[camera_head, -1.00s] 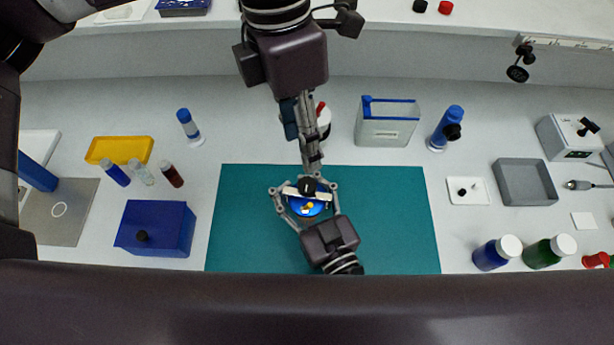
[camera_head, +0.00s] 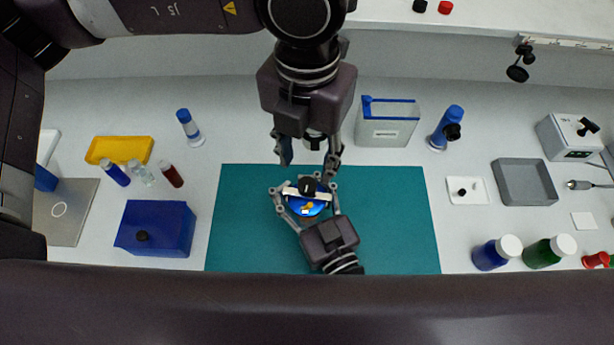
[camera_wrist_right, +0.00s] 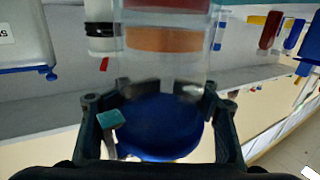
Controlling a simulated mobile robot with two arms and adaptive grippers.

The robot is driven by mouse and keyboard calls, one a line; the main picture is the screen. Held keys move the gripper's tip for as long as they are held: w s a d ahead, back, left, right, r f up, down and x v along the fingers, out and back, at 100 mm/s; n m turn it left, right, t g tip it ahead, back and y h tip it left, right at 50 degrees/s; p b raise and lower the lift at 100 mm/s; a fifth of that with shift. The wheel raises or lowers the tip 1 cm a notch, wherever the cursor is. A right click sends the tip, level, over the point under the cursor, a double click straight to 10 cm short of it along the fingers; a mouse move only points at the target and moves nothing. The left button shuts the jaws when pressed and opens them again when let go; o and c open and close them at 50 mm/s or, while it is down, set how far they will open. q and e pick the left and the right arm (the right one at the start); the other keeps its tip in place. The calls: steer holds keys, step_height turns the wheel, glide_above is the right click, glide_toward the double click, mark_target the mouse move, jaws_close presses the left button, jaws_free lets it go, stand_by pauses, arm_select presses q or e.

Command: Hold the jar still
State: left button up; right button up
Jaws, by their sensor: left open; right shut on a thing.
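The jar (camera_head: 306,208) stands on the teal mat (camera_head: 390,240), its blue round top facing up with a pale strip and a dark round piece at its far side. My right gripper (camera_head: 304,188) is shut on it, a finger on either side. In the right wrist view the jar (camera_wrist_right: 165,65) is clear, with red and orange bands inside and a blue round end between the fingers of my right gripper (camera_wrist_right: 155,102). My left gripper (camera_head: 309,165) is open, fingers apart, just beyond the jar in the head view. Whether it touches the jar I cannot tell.
A blue box (camera_head: 155,228), yellow tray (camera_head: 120,149) and several vials are at left. A clear blue-rimmed container (camera_head: 388,125) and blue-topped bottle (camera_head: 447,128) stand behind the mat. A grey tray (camera_head: 525,182) and capped bottles are at right. The mat's sides are clear.

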mark_target(307, 186)
arm_select(q)
step_height(307, 186, down, 7)
steer(key=shift+r, duration=0.1)
stand_by(0.3)
jaws_close()
